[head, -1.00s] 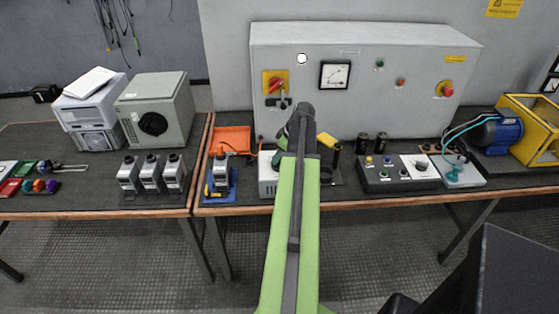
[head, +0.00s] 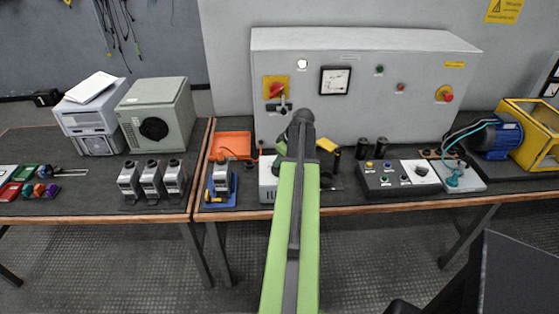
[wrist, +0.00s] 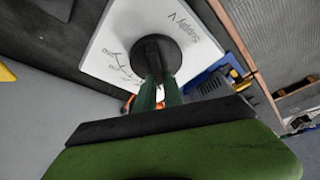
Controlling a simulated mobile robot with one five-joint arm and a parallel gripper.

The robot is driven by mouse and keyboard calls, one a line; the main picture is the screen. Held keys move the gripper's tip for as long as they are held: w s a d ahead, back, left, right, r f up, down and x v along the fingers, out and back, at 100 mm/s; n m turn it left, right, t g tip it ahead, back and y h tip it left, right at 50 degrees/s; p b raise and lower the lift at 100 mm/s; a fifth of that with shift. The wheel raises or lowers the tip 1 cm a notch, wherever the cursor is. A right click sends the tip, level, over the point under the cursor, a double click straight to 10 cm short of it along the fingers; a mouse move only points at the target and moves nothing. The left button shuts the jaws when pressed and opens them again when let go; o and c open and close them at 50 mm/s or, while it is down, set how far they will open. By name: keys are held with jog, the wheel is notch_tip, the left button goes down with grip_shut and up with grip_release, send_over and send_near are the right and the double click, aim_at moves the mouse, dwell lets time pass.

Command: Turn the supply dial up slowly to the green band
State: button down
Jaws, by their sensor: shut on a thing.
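The supply unit is a small white box (head: 267,182) on the bench, mostly hidden behind my arm in the head view. In the wrist view its white top panel (wrist: 110,35) carries the label "Supply V" and small dark markings too blurred to read. The round black supply dial (wrist: 155,55) stands on that panel. My gripper (wrist: 158,92) has its green fingers shut on the dial. The fingertips are hidden by my arm in the head view. A white panel meter (head: 335,80) is on the grey cabinet; its scale is too small to read, and I cannot make out a green band.
The grey cabinet (head: 400,95) stands behind, with a red-and-yellow switch (head: 276,88) and a red stop button (head: 446,93). An orange tray (head: 231,143) and a blue-based device (head: 221,180) are left of the supply. A button box (head: 398,178) is to the right.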

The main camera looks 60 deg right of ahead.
jog(key=shift+d+m+g+h, duration=0.15)
jog(key=shift+m+h, duration=0.3)
jog(key=shift+m, duration=0.65)
jog(key=shift+a+m+g+h, duration=0.15)
jog(key=shift+m+h, duration=0.3)
jog(key=shift+m, duration=0.65)
jog(key=shift+s+d, duration=0.1)
jog(key=c, duration=1.5)
grip_release()
jog(key=shift+o, duration=0.2)
jog(key=p+v, duration=1.6)
jog(key=v, duration=0.1)
jog(key=shift+s+r, duration=0.15)
